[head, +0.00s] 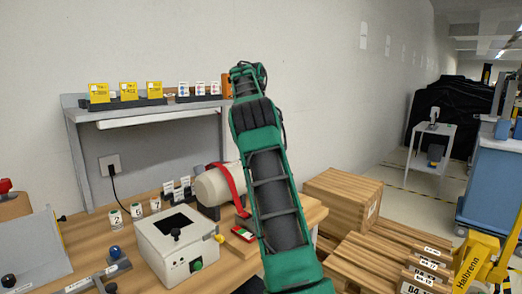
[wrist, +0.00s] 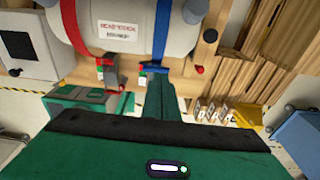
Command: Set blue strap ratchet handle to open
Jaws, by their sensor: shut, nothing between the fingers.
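In the wrist view the blue strap (wrist: 162,30) runs down over a pale cylinder, with its ratchet handle (wrist: 153,69) at the lower end. My gripper (wrist: 159,88) is shut and empty, its green fingers pointing at the blue ratchet. The fingertips overlap the ratchet's lower side in the picture; I cannot tell whether they touch it. The handle's exact angle is partly hidden by the fingers. In the head view the cylinder (head: 208,187) shows with its red strap (head: 231,183), while my arm hides the blue strap and my gripper.
The red strap (wrist: 78,28) and its ratchet (wrist: 109,72) sit left of the blue one. A red knob (wrist: 200,69) is close on the right. A white control box (head: 178,247) stands on the bench, and wooden crates (head: 343,196) are at the right.

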